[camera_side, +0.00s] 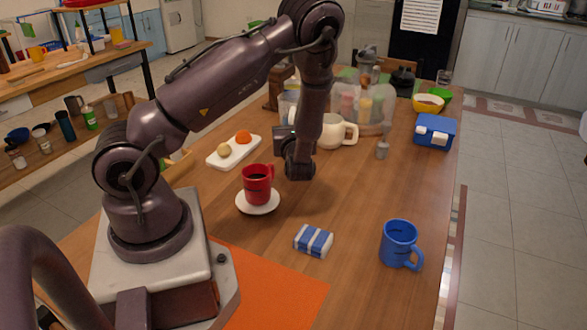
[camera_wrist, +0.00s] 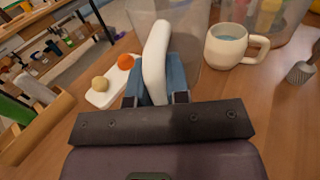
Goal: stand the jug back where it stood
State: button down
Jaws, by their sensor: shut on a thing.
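The jug (camera_wrist: 188,30) is a large, pale see-through vessel with a thick white handle (camera_wrist: 156,62) in the wrist view. My gripper (camera_wrist: 157,85) is shut on this handle, with one blue finger on each side. The jug's pale body (camera_side: 288,105) shows partly in the side view, behind my arm. My gripper (camera_side: 298,168) is low over the table there, its fingertips hidden by my wrist. The jug looks about upright. Its base is hidden, so I cannot tell whether it touches the table.
A cream mug (camera_side: 338,131) stands close right of the jug. Beyond it is a clear bin (camera_side: 374,122) of dispensers. A white board (camera_side: 234,151) with two round items lies left. A red mug (camera_side: 257,184) on a saucer stands in front.

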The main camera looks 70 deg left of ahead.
notch_tip(320, 180, down, 10)
jog(key=shift+r, duration=0.1)
dwell(0.4)
jog(key=c, duration=1.1)
grip_release()
